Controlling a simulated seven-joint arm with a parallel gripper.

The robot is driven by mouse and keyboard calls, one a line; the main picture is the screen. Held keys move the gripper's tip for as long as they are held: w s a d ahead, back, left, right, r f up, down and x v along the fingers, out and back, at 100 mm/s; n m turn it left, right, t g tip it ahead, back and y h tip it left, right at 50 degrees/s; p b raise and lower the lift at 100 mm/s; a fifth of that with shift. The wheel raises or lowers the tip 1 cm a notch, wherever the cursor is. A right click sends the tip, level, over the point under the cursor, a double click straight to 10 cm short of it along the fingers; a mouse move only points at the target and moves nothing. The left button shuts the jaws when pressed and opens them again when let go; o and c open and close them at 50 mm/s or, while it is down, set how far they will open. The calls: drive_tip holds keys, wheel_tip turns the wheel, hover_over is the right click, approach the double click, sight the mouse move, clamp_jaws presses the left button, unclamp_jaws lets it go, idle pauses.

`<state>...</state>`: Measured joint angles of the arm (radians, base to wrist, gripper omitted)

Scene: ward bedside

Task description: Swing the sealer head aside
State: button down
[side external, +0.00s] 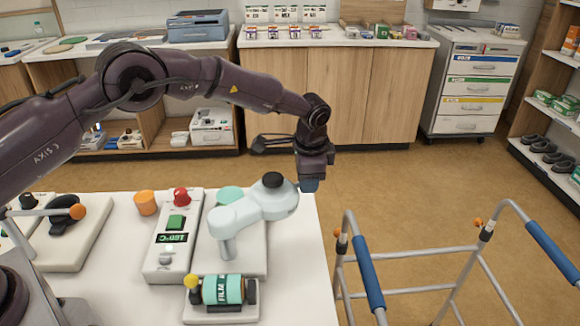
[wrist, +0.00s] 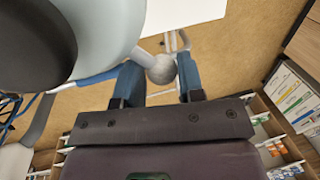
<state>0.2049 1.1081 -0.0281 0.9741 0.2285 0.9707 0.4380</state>
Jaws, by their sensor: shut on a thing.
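The sealer head (side external: 256,209) is a pale mint swing arm with a black cap (side external: 273,180) on top, on a post above the pale sealer base (side external: 240,262). A round mint pad (side external: 230,195) shows behind it on the base. My gripper (side external: 308,185) is at the head's right end, near the table's right edge. In the wrist view my gripper (wrist: 161,76) has its blue fingers shut on a grey ball knob (wrist: 161,69), which sticks out from the pale head (wrist: 105,30). The knob is hidden in the side view.
A control box (side external: 173,235) with a red knob, green button and "160°C" display stands left of the sealer. A film roll holder (side external: 221,292) is in front. A walker frame (side external: 430,260) stands right of the table. Floor lies open behind.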

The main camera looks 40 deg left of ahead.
drive_tip(key=shift+s+d+r+m, duration=0.1)
drive_tip(key=shift+s+d+m, duration=0.1)
drive_tip(key=shift+d+m, duration=0.5)
drive_tip(key=shift+s+d+m, duration=0.25)
drive_tip(key=shift+d+m, duration=0.1)
drive_tip(key=shift+d, duration=0.6)
drive_tip(key=shift+s+d+r+m, duration=0.1)
drive_tip(key=shift+s+d+m, duration=0.1)
drive_tip(key=shift+d+m, duration=0.5)
drive_tip(key=shift+d+t, duration=0.15)
drive_tip(key=shift+t, duration=0.15)
drive_tip(key=c, duration=1)
unclamp_jaws()
drive_tip(key=shift+o, duration=0.9)
drive_tip(key=shift+s+f+h, duration=0.1)
drive_tip(key=shift+s+h, duration=0.05)
drive_tip(key=shift+h, duration=0.15)
drive_tip(key=v, duration=1.3)
drive_tip(key=shift+n, duration=0.25)
